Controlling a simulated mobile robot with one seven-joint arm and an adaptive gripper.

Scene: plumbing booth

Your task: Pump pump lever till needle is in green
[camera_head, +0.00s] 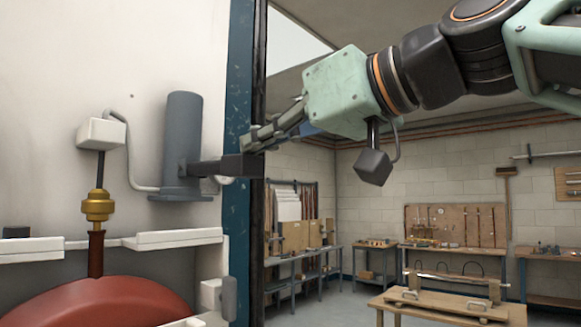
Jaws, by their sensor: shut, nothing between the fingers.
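The pump is a grey-blue upright cylinder (183,140) fixed to the white wall panel. Its dark pump lever (208,168) sticks out roughly level to the right and ends in a thicker black handle block. My gripper (249,143) comes in from the right with its fingers shut and empty. Its fingertips are just above the handle block; I cannot tell whether they touch it. No gauge face, needle or green zone can be made out in this view.
A blue post (238,75) stands directly behind the lever's end. A white box (101,133) with a thin pipe sits left of the pump, above a brass fitting (98,205) and a red tank (95,303). White ledges (172,239) jut out below. Workbenches stand far right.

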